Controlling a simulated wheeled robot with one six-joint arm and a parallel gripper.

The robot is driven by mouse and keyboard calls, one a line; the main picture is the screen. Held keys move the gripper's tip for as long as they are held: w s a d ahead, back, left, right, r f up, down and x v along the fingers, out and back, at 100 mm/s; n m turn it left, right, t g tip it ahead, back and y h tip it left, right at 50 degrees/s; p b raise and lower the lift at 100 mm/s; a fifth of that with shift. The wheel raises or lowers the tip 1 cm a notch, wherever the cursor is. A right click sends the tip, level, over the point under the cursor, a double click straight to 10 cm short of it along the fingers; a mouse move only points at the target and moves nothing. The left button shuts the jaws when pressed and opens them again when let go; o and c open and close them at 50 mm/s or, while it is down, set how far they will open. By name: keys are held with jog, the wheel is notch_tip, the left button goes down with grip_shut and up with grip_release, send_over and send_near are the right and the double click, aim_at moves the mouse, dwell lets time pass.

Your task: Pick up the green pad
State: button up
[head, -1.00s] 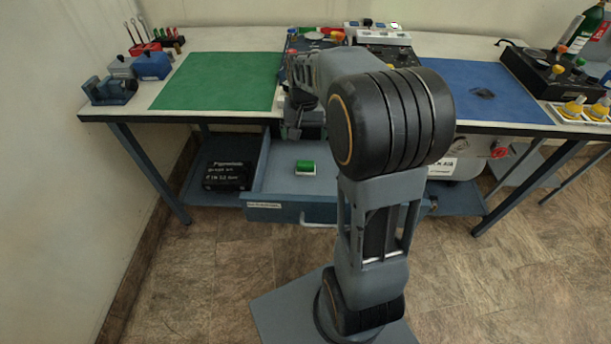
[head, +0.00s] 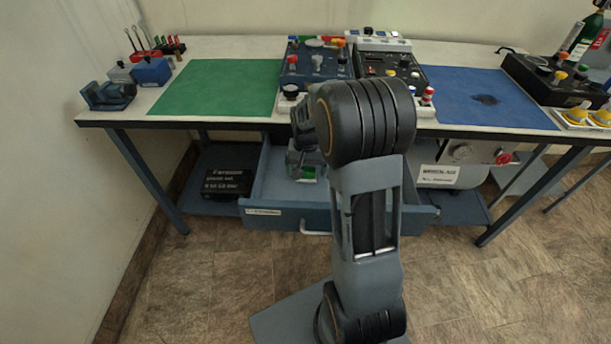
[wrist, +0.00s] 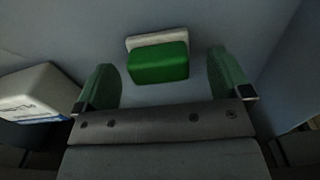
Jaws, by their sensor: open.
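The green pad (wrist: 158,64) lies in the open drawer, with a white part (wrist: 146,40) along its far edge in the wrist view. My gripper (wrist: 164,80) is open, with one green-tipped finger on each side of the pad's line. The pad is just ahead of and between the fingertips, and nothing is held. In the head view the pad (head: 308,173) is partly hidden by my gripper (head: 300,163), which is down inside the drawer. I cannot tell whether the fingers touch it.
The drawer (head: 275,212) is pulled out below the bench, its walls around my gripper. A white box (wrist: 38,92) shows at the left in the wrist view. Above are a green mat (head: 215,88), a blue mat (head: 480,95) and control panels (head: 318,62). A black box (head: 228,172) sits on the lower shelf.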

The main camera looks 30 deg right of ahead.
jog(key=shift+f, duration=0.9)
jog(key=shift+c, duration=0.4)
jog(key=c, duration=0.9)
